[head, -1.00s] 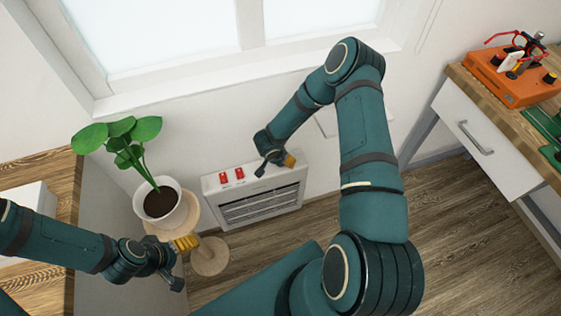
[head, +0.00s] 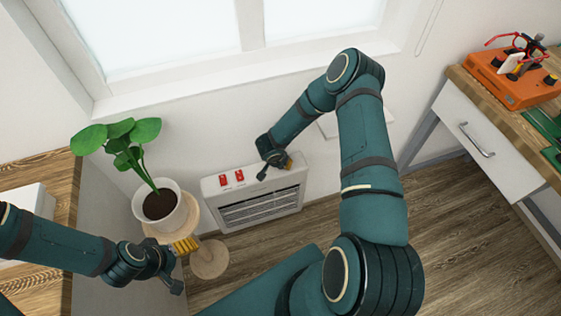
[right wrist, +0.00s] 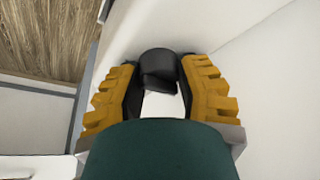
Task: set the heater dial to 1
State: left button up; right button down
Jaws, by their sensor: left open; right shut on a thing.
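The white heater (head: 215,205) stands on the floor against the wall below the window. It has two red switches (head: 231,179) at the left of its top and a dark grille on its front. My right gripper (head: 277,169) is at the right part of its top. In the right wrist view the black dial (right wrist: 158,66) sits between the yellow finger pads, and the gripper is shut on it. The dial's pointer and numbers cannot be made out. My left gripper (head: 186,262) is open and empty, in front of the plant stand, away from the heater.
A potted plant (head: 160,203) stands on a round wooden stand (head: 210,259) left of the heater. A wooden-topped bench (head: 503,107) with a drawer and an orange device (head: 510,80) is at the right. Floor between heater and bench is clear.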

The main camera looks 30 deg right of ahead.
jog(key=shift+r+m+g+p, duration=0.1)
jog(key=shift+m+g+p, duration=0.2)
jog(key=shift+m+p, duration=0.4)
jog(key=shift+m+g+p, duration=0.4)
jog(key=shift+m+p, duration=0.15)
jog(key=shift+m, duration=0.65)
jog(key=m+g, duration=0.1)
jog(key=m, duration=0.1)
jog(key=shift+m+h+p, duration=0.3)
jog(key=shift+p, duration=0.05)
jog(key=shift+f+m+g, duration=0.2)
jog(key=shift+m+g, duration=0.4)
jog(key=shift+m, duration=0.8)
jog(key=c, duration=0.6)
grip_release()
jog(key=shift+o, duration=0.2)
